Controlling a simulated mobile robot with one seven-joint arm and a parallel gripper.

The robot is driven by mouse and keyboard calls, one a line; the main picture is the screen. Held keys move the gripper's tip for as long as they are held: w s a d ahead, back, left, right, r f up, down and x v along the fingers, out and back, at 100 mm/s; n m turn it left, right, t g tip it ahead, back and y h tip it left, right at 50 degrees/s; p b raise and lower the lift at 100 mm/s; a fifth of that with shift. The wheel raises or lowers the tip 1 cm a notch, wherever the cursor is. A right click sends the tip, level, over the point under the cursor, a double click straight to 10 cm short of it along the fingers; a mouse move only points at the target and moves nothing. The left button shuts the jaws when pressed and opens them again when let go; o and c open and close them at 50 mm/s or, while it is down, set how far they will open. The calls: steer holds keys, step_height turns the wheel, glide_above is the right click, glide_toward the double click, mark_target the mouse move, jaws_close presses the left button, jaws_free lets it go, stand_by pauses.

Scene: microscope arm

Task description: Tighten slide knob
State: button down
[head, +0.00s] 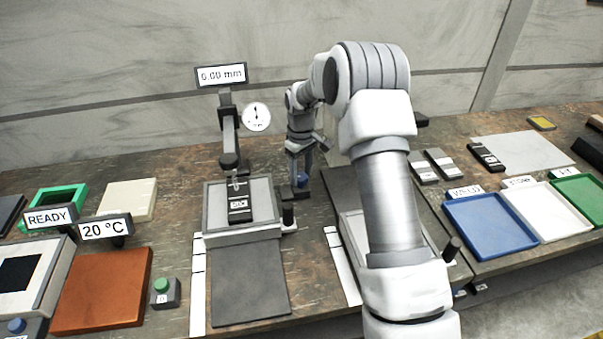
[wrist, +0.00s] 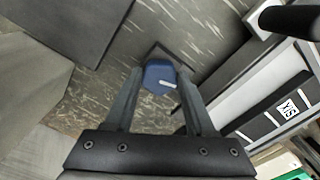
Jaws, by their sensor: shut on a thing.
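The blue knob (head: 302,180) sits low at the right side of the microscope stage (head: 210,209). My gripper (head: 301,172) reaches down onto it from above. In the wrist view, the knob (wrist: 158,75), with a pale pointer line on top, lies between the two fingertips of my gripper (wrist: 160,80), which is shut on it. A dark labelled slide piece (head: 240,205) lies on the stage. It also shows in the wrist view (wrist: 280,115). My arm hides part of the bench to the right of the knob.
A display reading 0.00 mm (head: 221,75) and a round dial (head: 256,117) stand above the stage. A dark mat (head: 248,282) lies in front. Blue (head: 491,222), white (head: 545,210) and green (head: 583,192) trays are at the right. A green button (head: 162,285) stands front left.

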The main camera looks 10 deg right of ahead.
mark_target(300, 177)
steer(key=m, duration=0.4)
steer(key=shift+a+m, duration=0.1)
steer(key=shift+m, duration=2.1)
steer(key=shift+c, duration=1.2)
jaws_free()
step_height(300, 177, up, 18)
steer(key=p, duration=0.1)
steer(key=shift+f, duration=0.25)
